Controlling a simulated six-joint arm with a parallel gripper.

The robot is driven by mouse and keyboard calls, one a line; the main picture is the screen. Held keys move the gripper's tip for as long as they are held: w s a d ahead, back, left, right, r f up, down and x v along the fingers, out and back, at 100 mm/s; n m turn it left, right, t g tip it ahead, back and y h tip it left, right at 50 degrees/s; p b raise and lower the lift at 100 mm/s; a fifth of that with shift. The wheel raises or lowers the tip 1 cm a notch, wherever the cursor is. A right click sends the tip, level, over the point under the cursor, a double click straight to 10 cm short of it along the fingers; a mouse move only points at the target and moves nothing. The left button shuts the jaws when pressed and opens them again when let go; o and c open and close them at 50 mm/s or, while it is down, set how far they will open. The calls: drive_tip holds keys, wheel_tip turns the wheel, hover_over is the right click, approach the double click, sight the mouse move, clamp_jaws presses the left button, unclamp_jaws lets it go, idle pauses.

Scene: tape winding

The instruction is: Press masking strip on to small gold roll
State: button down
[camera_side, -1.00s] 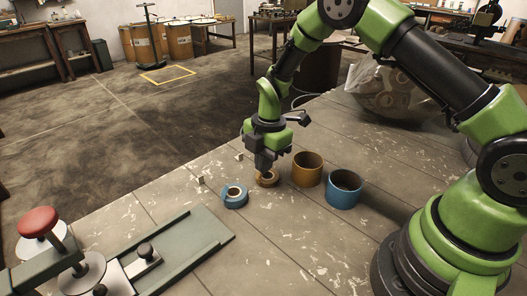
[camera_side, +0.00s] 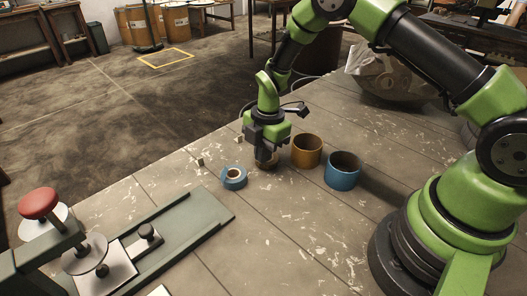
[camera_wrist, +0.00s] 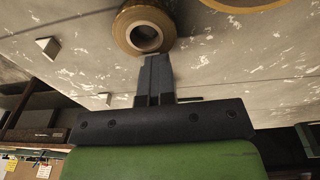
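The small gold roll (camera_side: 268,166) lies flat on the table in the side view, partly hidden by my gripper (camera_side: 263,158). In the wrist view the small gold roll (camera_wrist: 128,24) shows its round hole at the top centre. My gripper (camera_wrist: 155,60) points at its near edge, and its two fingers look pressed together. Whether the fingertips touch the roll cannot be told. No masking strip can be made out on the roll or between the fingers.
A small blue roll (camera_side: 233,178) lies left of the gripper. A large gold roll (camera_side: 306,151) and a large blue roll (camera_side: 342,171) stand to the right. A tape-winding fixture with a red knob (camera_side: 39,203) is at lower left. Small pale blocks (camera_side: 200,161) lie behind.

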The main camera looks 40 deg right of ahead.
drive_tip(key=shift+f, duration=0.25)
idle(0.3)
idle(0.5)
drive_tip(key=c, duration=1)
unclamp_jaws()
drive_tip(key=shift+o, duration=0.2)
drive_tip(key=shift+r, duration=3)
